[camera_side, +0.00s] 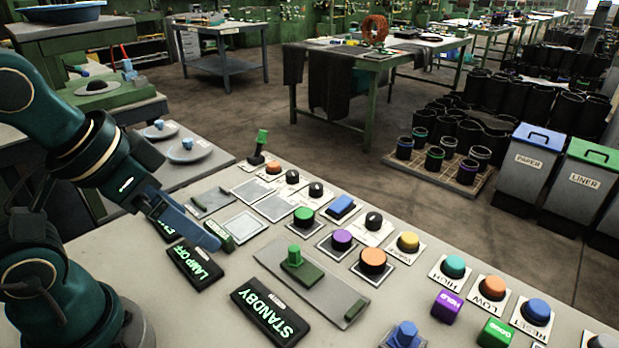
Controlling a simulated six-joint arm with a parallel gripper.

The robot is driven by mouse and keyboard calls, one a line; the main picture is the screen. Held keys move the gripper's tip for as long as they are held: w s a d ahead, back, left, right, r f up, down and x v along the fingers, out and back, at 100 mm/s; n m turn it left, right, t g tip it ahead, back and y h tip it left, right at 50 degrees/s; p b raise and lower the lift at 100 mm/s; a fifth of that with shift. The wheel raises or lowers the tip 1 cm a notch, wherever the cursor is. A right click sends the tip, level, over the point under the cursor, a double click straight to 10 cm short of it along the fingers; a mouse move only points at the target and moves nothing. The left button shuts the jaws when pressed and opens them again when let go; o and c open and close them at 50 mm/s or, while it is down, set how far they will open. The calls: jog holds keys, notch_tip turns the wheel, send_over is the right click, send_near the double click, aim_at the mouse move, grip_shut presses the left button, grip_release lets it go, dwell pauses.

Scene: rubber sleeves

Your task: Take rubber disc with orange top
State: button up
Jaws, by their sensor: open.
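Several orange-topped pieces show in the side view, and I cannot tell which is the rubber disc. The largest is a dark round piece with an orange top (373,260) on a square plate, right of the middle of the grey panel. Another orange-topped round piece (492,288) sits by the LOW label. A small orange-topped piece (273,168) is near the panel's far edge. My gripper (214,238) is open, low over the panel's left part beside the LAMP OFF sign, left of and apart from the orange-topped pieces. Its far finger is partly hidden.
The grey panel (190,318) carries many buttons, including green (304,215) and purple (342,238). A slotted plate with a green lever (294,255) stands between my gripper and the largest orange-topped piece. The STANDBY sign (270,312) is in front. Dark sleeves (467,172) stand right.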

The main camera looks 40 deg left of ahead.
jog(key=w+r+n+t, duration=0.1)
jog(key=w+r+t, duration=0.1)
jog(key=w+r, duration=0.4)
jog(key=m+g, duration=0.2)
jog(key=g, duration=0.1)
send_over(373, 257)
jog(key=s, duration=0.2)
jog(key=f, duration=1.6)
jog(key=shift+a+f, duration=0.1)
jog(key=shift+a, duration=0.15)
jog(key=shift+s+d+f, duration=0.1)
jog(key=shift+f, duration=0.25)
jog(key=shift+x, duration=2.3)
jog(key=shift+d, duration=0.1)
